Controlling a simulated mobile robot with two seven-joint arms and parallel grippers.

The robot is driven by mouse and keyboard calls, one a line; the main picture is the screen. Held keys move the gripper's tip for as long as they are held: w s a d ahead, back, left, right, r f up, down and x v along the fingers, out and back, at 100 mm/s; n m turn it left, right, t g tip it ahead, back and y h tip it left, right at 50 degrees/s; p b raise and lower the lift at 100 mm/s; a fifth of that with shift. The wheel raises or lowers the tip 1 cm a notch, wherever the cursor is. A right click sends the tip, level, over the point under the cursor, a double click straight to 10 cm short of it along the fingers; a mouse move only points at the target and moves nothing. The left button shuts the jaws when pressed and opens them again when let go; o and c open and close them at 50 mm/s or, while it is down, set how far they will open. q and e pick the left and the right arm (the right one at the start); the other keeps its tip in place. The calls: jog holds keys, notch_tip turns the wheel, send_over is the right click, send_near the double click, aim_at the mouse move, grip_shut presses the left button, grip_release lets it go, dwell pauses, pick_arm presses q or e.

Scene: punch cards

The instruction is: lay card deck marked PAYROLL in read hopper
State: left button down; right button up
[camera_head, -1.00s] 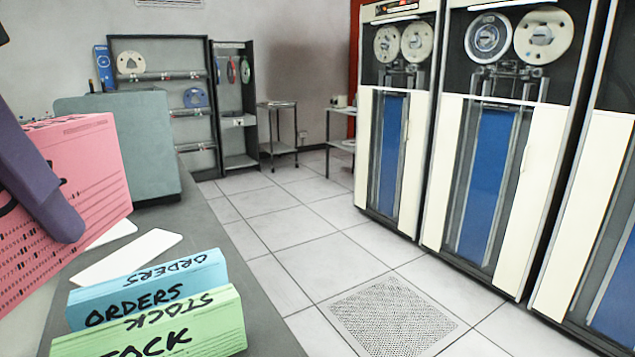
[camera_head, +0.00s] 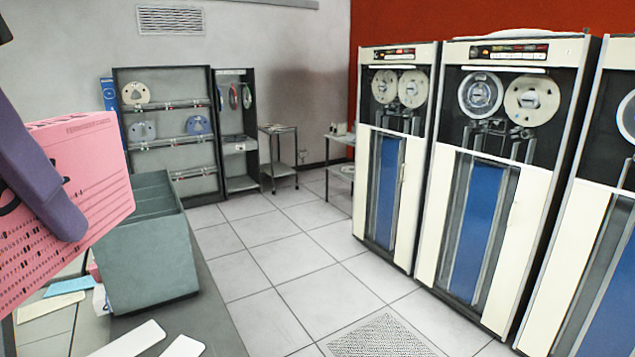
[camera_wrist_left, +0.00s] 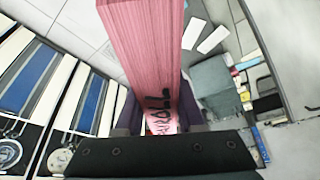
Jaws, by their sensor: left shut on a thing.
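The pink card deck (camera_head: 85,175) is at the left of the head view, raised above the counter and tilted. It also shows in the wrist view (camera_wrist_left: 145,45), where part of its handwritten black marking reads as the end of PAYROLL. My left gripper (camera_head: 62,215) is shut on the deck; its purple fingers (camera_wrist_left: 160,115) lie on both sides of it. A grey-green unit with an open, divided top (camera_head: 150,260) stands on the counter, just right of and below the deck. I cannot tell whether this is the read hopper. My right gripper is not in view.
White strips (camera_head: 130,340) lie on the counter (camera_head: 215,315) in front of the grey-green unit. A pale blue card (camera_head: 68,286) and other small items lie left of it. Tape cabinets (camera_head: 480,190) stand to the right across clear floor. Reel shelves (camera_head: 165,130) stand behind.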

pick_arm(q)
notch_tip(320, 180, up, 13)
jog(key=p, duration=1)
jog(key=shift+f, duration=0.1)
jog(key=shift+f, duration=0.1)
